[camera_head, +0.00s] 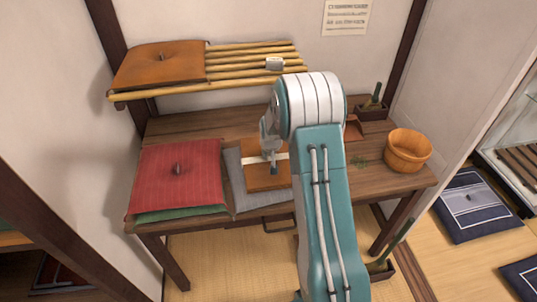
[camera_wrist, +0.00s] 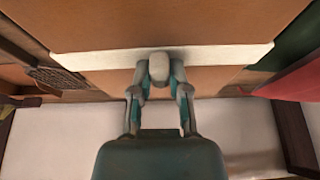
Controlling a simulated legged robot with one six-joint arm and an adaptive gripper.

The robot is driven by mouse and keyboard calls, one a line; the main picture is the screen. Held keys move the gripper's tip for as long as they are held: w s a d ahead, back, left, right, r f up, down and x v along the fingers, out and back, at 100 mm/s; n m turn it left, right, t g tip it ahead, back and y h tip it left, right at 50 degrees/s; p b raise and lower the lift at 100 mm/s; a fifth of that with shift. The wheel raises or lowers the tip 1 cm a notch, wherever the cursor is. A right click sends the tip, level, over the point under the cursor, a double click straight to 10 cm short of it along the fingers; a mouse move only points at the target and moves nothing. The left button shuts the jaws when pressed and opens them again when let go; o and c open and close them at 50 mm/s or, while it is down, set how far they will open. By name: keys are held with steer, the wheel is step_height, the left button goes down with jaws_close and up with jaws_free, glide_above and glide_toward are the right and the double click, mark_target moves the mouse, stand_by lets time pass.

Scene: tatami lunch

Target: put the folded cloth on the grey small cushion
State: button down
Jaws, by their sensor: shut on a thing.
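The folded cloth (camera_head: 266,178) is a brown-orange square with a white band across it. It also fills the upper part of the wrist view (camera_wrist: 160,26). My gripper (camera_head: 268,146) points down at its middle. In the wrist view my gripper's fingers (camera_wrist: 159,84) are closed on a small pale knob at the white band. The grey small cushion (camera_head: 234,175) lies on the wooden table, partly hidden under the cloth. The cloth overlaps it in the head view. I cannot tell whether they touch.
A red cushion (camera_head: 185,188) on a green one (camera_head: 180,213) lies just left. A bamboo shelf (camera_head: 225,80) with a brown cushion (camera_head: 150,68) hangs above.

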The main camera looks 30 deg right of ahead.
steer(key=shift+a, duration=0.15)
steer(key=c, duration=0.6)
jaws_free()
steer(key=shift+a, duration=0.1)
